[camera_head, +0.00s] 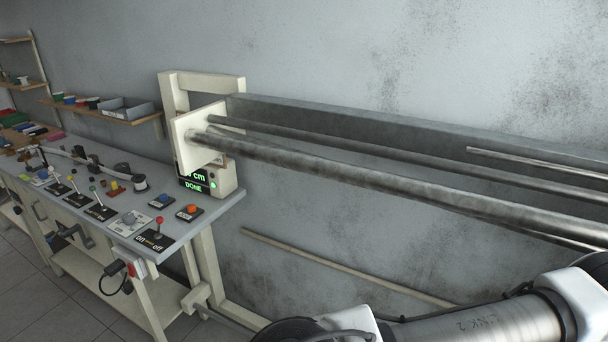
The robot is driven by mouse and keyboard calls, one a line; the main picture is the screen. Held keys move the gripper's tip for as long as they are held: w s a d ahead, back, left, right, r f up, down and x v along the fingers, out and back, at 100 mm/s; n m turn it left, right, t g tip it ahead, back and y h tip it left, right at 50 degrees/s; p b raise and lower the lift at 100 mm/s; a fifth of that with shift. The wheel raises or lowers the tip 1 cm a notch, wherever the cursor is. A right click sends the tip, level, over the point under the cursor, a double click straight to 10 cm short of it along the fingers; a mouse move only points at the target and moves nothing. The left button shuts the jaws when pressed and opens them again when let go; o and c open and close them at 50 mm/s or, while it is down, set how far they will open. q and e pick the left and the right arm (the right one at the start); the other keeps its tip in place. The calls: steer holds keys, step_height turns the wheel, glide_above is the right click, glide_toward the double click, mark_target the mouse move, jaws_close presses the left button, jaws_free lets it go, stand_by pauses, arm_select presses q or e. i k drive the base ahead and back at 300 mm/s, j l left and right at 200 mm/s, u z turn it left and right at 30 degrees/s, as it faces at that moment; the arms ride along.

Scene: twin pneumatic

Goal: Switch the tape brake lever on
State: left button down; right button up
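A panel of levers and buttons lies on the grey workbench (190,228) at the left. At its near end, a lever with a red ball knob (159,221) stands on a black plate marked "on" and "off" (152,240). Several other small levers on dark plates stand farther along, among them a green-knobbed one (93,189). The labels are too small to tell which is the tape brake lever. Neither gripper is in view. One of my arm links (490,322) crosses the bottom right.
A blue button (163,198) and an orange button (191,209) sit near the bench's right end. A display reading "DONE" (195,185) stands behind them. Long metal bars (380,177) run rightward along the wall. A red-and-white switch box (135,268) hangs on the bench front.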

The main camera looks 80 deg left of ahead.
mark_target(158, 219)
steer(key=u, duration=3.65)
